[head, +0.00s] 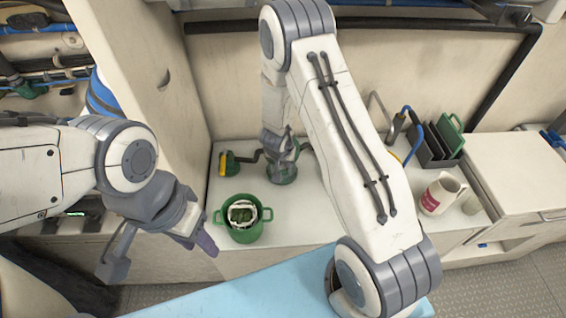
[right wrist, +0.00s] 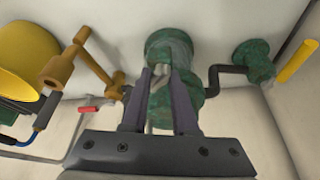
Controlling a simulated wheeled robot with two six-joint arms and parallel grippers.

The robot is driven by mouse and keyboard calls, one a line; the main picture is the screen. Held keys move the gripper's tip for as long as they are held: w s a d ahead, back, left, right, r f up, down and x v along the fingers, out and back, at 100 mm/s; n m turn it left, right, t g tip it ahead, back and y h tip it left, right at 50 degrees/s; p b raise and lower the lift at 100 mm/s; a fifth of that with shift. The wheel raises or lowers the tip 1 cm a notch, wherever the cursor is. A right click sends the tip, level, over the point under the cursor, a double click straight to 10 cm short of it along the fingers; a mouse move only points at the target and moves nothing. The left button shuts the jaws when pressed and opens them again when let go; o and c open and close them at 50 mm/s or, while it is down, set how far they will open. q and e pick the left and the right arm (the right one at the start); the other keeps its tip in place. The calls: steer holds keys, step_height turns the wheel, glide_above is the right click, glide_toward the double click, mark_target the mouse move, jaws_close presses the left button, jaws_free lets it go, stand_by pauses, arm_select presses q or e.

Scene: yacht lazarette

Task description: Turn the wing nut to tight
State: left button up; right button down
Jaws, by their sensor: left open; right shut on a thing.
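In the right wrist view, a small grey metal piece, which looks like the wing nut (right wrist: 161,71), sits on a corroded green fitting (right wrist: 171,45). My right gripper (right wrist: 160,84) is shut on it, with one dark finger on each side. In the head view, my right gripper (head: 283,150) is at the back of the white counter, over the green fitting (head: 284,176); the wing nut cannot be made out there. My left gripper (head: 160,256) is open and empty, left of and in front of the green pot, with its fingers wide apart.
A green two-handled pot (head: 240,235) with something white inside stands on the counter (head: 300,215). A dark crank (right wrist: 216,75) and yellow handle (right wrist: 297,60) lie right of my right fingers.

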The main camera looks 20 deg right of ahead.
steer(key=c, duration=0.7)
jaws_free()
steer(key=p+v, duration=0.3)
steer(key=v, duration=0.7)
steer(key=shift+r+p, duration=0.25)
steer(key=shift+p, duration=0.1)
steer(key=shift+a, duration=0.1)
